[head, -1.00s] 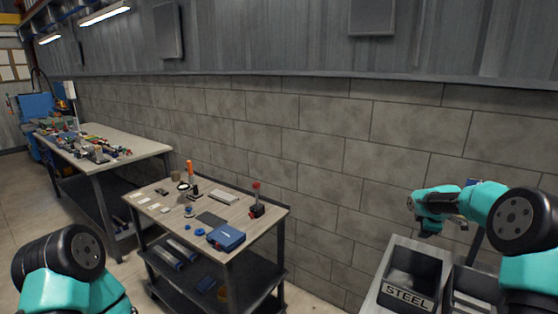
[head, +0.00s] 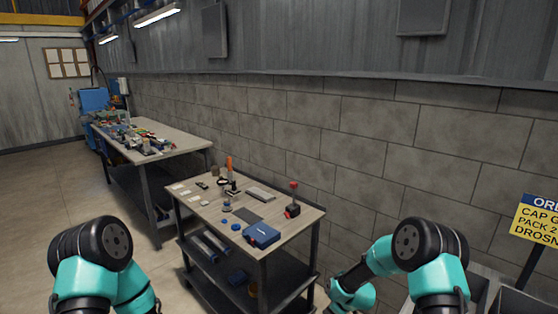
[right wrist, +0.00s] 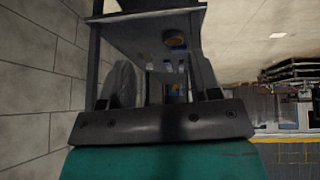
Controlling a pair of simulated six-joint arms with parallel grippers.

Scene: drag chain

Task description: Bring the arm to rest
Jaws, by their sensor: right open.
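My right arm (head: 375,258) shows at the lower right of the head view, folded down and to the left, its lower end near the bottom edge. Its gripper (right wrist: 160,97) shows in the right wrist view with two dark fingers spread wide apart and nothing between them. My left arm (head: 92,262) is at the lower left of the head view, bent downward. Its gripper is out of view.
A small workbench (head: 213,209) with a blue case (head: 262,235) and small tools stands ahead. A longer cluttered bench (head: 182,155) is behind it at left. Grey bins (head: 515,302) and a blue-yellow sign (head: 538,220) are at right. Floor at left is clear.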

